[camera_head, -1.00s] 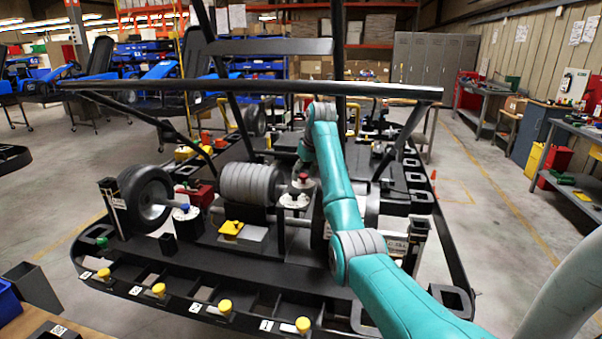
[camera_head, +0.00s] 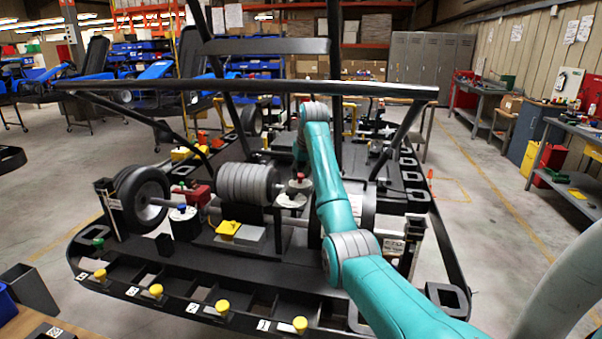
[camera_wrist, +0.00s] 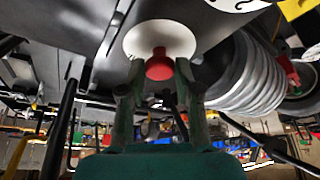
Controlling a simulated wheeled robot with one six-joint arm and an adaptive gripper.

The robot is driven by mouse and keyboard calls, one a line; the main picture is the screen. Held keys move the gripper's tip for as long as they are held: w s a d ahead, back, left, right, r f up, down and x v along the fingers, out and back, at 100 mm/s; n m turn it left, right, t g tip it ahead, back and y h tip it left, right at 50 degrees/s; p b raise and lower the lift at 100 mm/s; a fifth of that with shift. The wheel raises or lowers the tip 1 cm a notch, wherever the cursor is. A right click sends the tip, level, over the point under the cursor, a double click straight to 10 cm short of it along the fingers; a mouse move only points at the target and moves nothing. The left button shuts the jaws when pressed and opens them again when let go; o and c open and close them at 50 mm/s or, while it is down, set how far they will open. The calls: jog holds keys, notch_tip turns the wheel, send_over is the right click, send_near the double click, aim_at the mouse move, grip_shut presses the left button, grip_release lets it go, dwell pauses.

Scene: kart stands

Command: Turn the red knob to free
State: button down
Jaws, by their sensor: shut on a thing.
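The red knob (camera_wrist: 160,65) sticks out from the middle of a round white disc (camera_wrist: 160,40) in the wrist view. My gripper (camera_wrist: 161,76) has one finger on each side of it and is shut on it. The disc's markings are mostly out of sight behind the knob and fingers. In the head view a small red knob (camera_head: 300,176) on a pale disc shows just right of the grey ribbed roll. My teal arm reaches forward past its right side, and the fingers cannot be made out there.
The grey ribbed roll (camera_head: 246,184) lies close beside the knob. A blue-topped knob (camera_head: 183,209) stands near the black wheel (camera_head: 140,200). Black frame bars (camera_head: 250,88) cross above the kart stand. Several yellow knobs (camera_head: 222,306) line its front edge.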

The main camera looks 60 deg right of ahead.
jog(key=m+g+h, duration=0.1)
jog(key=m, duration=0.2)
jog(key=m+g, duration=0.1)
jog(key=m, duration=0.3)
jog(key=shift+w+a+h, duration=0.15)
jog(key=shift+w+h, duration=0.05)
jog(key=shift+h, duration=0.2)
jog(key=m+g, duration=0.1)
jog(key=m, duration=0.2)
jog(key=shift+m+h, duration=0.3)
jog(key=shift+m, duration=0.1)
jog(key=shift+w+m+g, duration=0.15)
jog(key=shift+m+g, duration=0.65)
jog(key=shift+m, duration=0.8)
jog(key=c, duration=0.8)
grip_release()
